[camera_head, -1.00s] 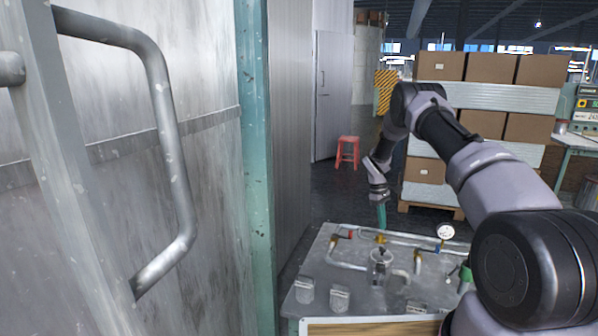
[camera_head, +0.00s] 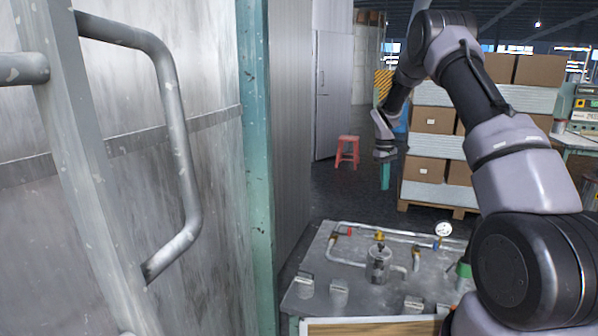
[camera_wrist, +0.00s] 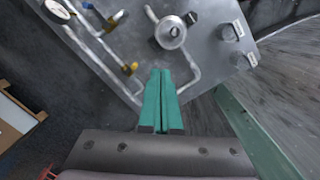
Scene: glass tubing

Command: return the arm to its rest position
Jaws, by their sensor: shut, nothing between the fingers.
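My arm reaches out from the right of the head view and bends down at its far end. My gripper (camera_head: 385,176) has green fingers and hangs above and behind the far edge of the metal bench, touching nothing. In the wrist view the fingers of my gripper (camera_wrist: 163,98) lie side by side, shut and empty. The pot also shows in the head view (camera_head: 378,265).
The bench (camera_head: 320,270) holds pipes, a pressure gauge (camera_head: 443,229) and small blocks (camera_head: 338,292). Stacked cartons (camera_head: 432,120) on a pallet stand behind. A red stool (camera_head: 347,151) is on the floor. A grey metal wall with a handle (camera_head: 178,140) fills the left.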

